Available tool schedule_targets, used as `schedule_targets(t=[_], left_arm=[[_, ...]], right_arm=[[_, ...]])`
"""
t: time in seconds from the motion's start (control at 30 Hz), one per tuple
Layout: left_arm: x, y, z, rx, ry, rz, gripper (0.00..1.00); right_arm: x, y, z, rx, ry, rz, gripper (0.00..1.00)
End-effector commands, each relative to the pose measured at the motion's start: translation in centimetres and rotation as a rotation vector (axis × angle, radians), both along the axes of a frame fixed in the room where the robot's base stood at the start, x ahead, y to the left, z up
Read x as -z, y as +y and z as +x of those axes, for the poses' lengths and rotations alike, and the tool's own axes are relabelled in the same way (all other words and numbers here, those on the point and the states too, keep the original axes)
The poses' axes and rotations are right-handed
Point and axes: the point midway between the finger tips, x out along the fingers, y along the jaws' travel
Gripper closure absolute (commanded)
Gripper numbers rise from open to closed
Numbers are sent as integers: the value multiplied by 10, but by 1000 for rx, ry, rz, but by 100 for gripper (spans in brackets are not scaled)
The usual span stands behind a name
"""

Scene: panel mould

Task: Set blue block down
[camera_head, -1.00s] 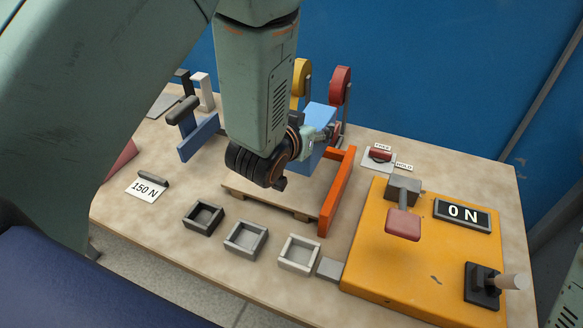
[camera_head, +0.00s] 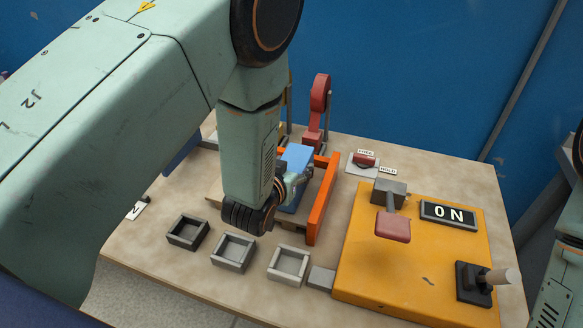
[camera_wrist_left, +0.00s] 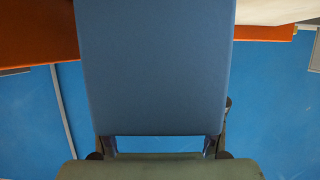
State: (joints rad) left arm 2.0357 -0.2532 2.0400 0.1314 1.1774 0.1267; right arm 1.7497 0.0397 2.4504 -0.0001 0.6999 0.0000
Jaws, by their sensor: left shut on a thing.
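The blue block (camera_head: 297,160) is in my left gripper (camera_head: 288,188), behind the wrist, over the wooden board (camera_head: 214,192) beside the orange frame (camera_head: 320,208). My wrist and forearm hide part of the block and most of the board. I cannot tell whether the block's underside touches the board. In the left wrist view the block (camera_wrist_left: 155,65) fills the middle, with the gripper's finger parts (camera_wrist_left: 155,148) along its lower edge. Orange bars (camera_wrist_left: 40,35) show at both sides of it. My right gripper is out of view.
Three small square trays, black (camera_head: 188,247), grey (camera_head: 233,267) and light (camera_head: 288,280), stand along the front edge. A yellow panel (camera_head: 410,270) with a red-padded lever (camera_head: 393,227), an ON sign (camera_head: 448,214) and a joystick (camera_head: 485,280) lies right. A red upright part (camera_head: 320,95) stands behind.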

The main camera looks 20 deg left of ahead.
Motion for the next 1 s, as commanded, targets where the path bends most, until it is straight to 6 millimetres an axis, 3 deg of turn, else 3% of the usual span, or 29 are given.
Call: schedule_targets(t=[0.33,0.37,0.6,1.0], left_arm=[[1,0,1,0,-5,0,100],[3,0,0,0,0,0,39],[2,0,0,0,0,0,19],[-1,0,0,0,-1,0,18]], right_arm=[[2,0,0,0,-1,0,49],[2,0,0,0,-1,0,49],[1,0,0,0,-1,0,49],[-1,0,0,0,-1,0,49]])
